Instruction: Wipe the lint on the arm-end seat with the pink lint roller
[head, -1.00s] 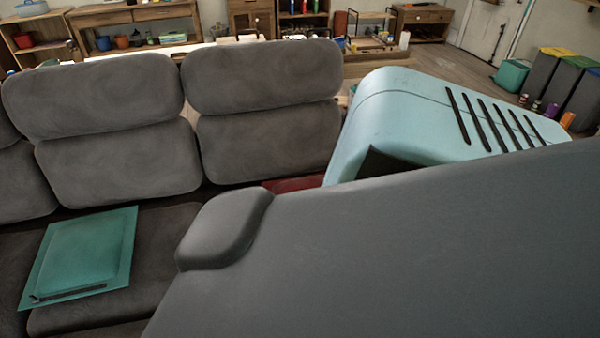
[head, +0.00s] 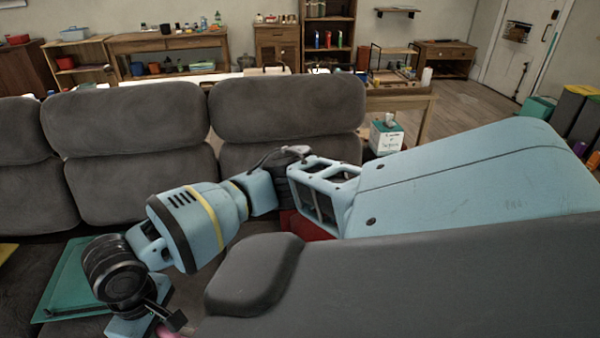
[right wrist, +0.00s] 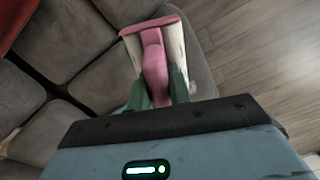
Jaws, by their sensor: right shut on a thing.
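My right arm reaches across the sofa's arm. In the right wrist view my right gripper (right wrist: 158,90) is shut on the handle of the pink lint roller (right wrist: 154,60). The roller's head, with a pink edge and pale sides, points away from the gripper, over grey cushions. Whether it touches them I cannot tell. In the head view the gripper is at the lower edge, partly hidden, and only a bit of pink roller (head: 168,332) shows. The arm-end seat is mostly hidden by the armrest (head: 400,285) and my arm. I cannot make out lint. My left gripper is out of view.
A flat teal item (head: 75,275) lies on the seat at the left, partly behind my wrist. Grey back cushions (head: 125,125) stand behind. Something red (head: 308,226) shows beneath my arm. A white box (head: 386,136) stands beyond the sofa. Wooden floor (right wrist: 265,75) lies beside the sofa.

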